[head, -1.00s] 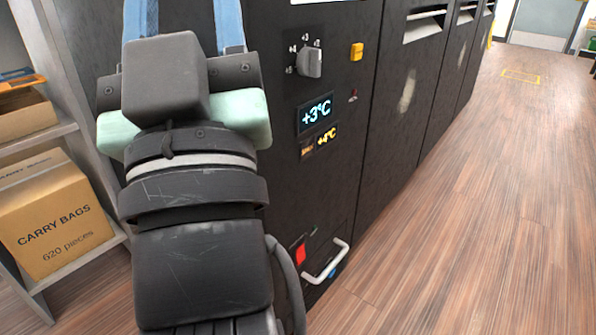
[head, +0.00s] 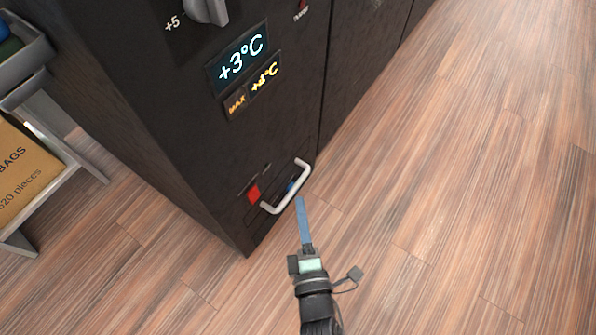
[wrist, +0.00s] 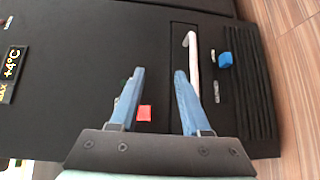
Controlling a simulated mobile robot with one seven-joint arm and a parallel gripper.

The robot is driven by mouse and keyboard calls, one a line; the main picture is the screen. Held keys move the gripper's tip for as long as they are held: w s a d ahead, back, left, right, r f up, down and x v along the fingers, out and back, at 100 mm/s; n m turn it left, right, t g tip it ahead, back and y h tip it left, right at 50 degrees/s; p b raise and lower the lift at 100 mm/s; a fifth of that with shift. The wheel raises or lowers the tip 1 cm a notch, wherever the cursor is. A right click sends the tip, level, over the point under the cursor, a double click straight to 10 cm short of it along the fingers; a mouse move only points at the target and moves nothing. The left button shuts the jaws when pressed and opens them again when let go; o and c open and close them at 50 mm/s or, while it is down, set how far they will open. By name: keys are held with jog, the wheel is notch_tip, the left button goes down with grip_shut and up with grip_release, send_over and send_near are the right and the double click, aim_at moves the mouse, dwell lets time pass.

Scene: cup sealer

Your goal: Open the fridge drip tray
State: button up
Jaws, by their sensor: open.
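The drip tray is a low black panel in the fridge front (head: 165,110), outlined in the wrist view (wrist: 206,100). Its white bar handle (head: 290,190) sticks out near the floor and also shows in the wrist view (wrist: 194,62). The tray looks closed, flush with the front. My gripper (head: 300,199) has blue fingers and reaches low, close to the handle. In the wrist view my gripper (wrist: 160,72) is open and empty, with the handle just beyond the right fingertip, not between the fingers. I cannot tell whether they touch.
A red square (head: 253,193) sits beside the handle, and a small blue part (wrist: 225,60) lies on its other side. Temperature displays (head: 241,60) and a knob (head: 206,10) are above. A shelf with a cardboard box (head: 22,168) stands left. Wood floor (head: 440,190) is clear at right.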

jog(key=n+g, duration=0.1)
jog(key=n, duration=0.1)
send_near(293, 188)
jog(key=shift+w+a+f+b, duration=0.15)
jog(key=shift+w+f+b, duration=0.2)
jog(key=shift+w+b, duration=1)
jog(key=shift+w+a+f+b, duration=0.2)
jog(key=shift+w+f+b, duration=0.35)
jog(key=shift+w, duration=1.4)
jog(key=shift+w+a+f+b, duration=0.2)
jog(key=shift+w+b, duration=0.9)
jog(key=shift+w, duration=0.5)
jog(key=shift+c, duration=0.4)
grip_shut()
